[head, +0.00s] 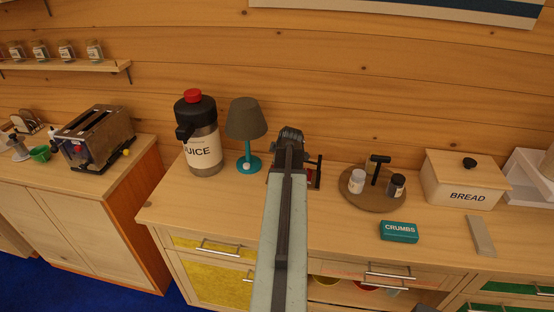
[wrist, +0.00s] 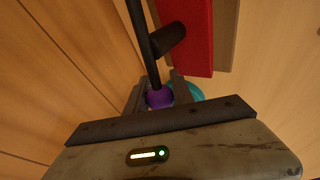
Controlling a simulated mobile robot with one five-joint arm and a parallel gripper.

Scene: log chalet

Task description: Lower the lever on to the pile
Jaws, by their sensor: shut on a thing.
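In the wrist view, my gripper (wrist: 158,92) is shut on a purple knob (wrist: 160,99) at the end of a thin black lever (wrist: 141,35). A short black cylinder (wrist: 169,39) sticks out sideways from the lever toward a red pile (wrist: 197,45). The cylinder's end overlaps the pile's edge in this view; I cannot tell whether they touch. In the head view, my arm hides the gripper and most of the lever's stand; a dark upright part (head: 320,170) shows to the right of it.
A lamp (head: 247,130) and a juice dispenser (head: 202,150) stand left of my arm. A round board (head: 372,203) with two jars, a crumbs box (head: 399,232) and a bread bin (head: 465,185) are to the right.

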